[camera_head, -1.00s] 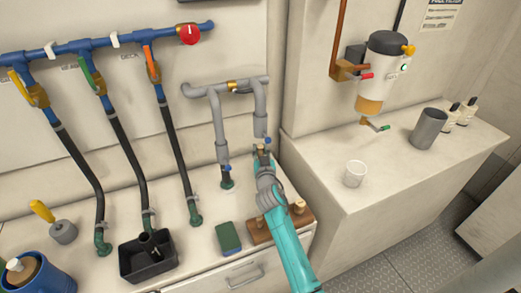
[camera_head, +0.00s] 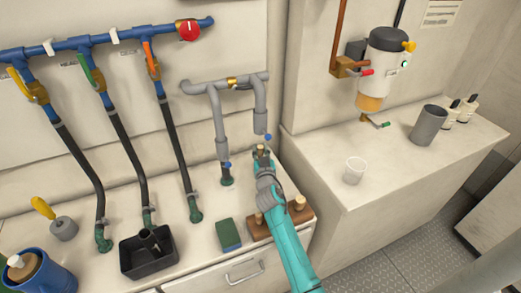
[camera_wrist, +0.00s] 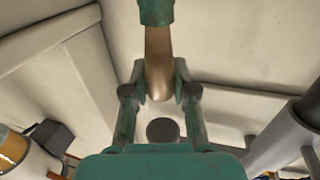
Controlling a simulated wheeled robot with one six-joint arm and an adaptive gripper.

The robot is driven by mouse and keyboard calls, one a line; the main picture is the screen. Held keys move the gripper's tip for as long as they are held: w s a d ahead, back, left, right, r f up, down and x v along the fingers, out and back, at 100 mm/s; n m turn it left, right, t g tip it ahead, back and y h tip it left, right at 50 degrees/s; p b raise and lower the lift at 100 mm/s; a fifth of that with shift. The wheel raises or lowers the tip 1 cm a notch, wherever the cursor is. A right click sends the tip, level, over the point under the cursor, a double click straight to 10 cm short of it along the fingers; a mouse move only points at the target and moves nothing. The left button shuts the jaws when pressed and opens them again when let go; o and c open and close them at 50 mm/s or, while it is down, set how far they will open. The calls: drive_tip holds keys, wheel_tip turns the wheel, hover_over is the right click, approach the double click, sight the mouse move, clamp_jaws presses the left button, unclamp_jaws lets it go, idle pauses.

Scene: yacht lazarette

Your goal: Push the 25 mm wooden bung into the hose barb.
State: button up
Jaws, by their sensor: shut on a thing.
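My gripper (camera_head: 262,157) is shut on a wooden bung (camera_head: 261,150), just below the open lower end of the grey pipe's right leg. In the wrist view the bung (camera_wrist: 159,65) stands between the fingertips (camera_wrist: 160,88) of my gripper. Its far end meets a dark green fitting (camera_wrist: 156,12), which looks like the hose barb. I cannot tell whether the bung only touches it or sits partly inside. In the head view that spot is hidden behind my gripper and arm.
The grey pipe loop (camera_head: 213,108) with blue-handled valves is close above. A wooden block (camera_head: 282,224) with bungs, a green sponge (camera_head: 228,234) and a black tray (camera_head: 147,252) stand on the counter. A white cup (camera_head: 354,170) is on the right ledge.

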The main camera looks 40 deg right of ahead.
drive_tip(key=shift+f, duration=0.4)
drive_tip(key=o, duration=0.9)
drive_tip(key=shift+o, duration=0.2)
